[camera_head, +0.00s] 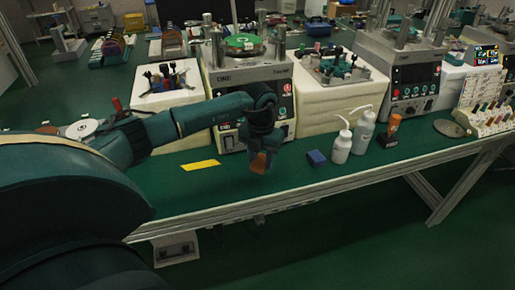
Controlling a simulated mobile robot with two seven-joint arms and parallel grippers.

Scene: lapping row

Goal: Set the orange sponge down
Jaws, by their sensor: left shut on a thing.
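My left gripper (262,148) reaches in from the left over the green bench top (230,196), in front of a lapping machine. It points down and is shut on the orange sponge (258,163). The sponge shows as a small orange-brown block below the gripper, close to the bench surface. I cannot tell whether it touches the bench. My right gripper is not in view.
A yellow strip (200,165) lies left of the sponge, and a blue block (316,158) lies right of it. Two white bottles (341,146) and an orange-topped bottle (390,130) stand further right. The lapping machine (245,82) stands behind. Bare bench lies in front.

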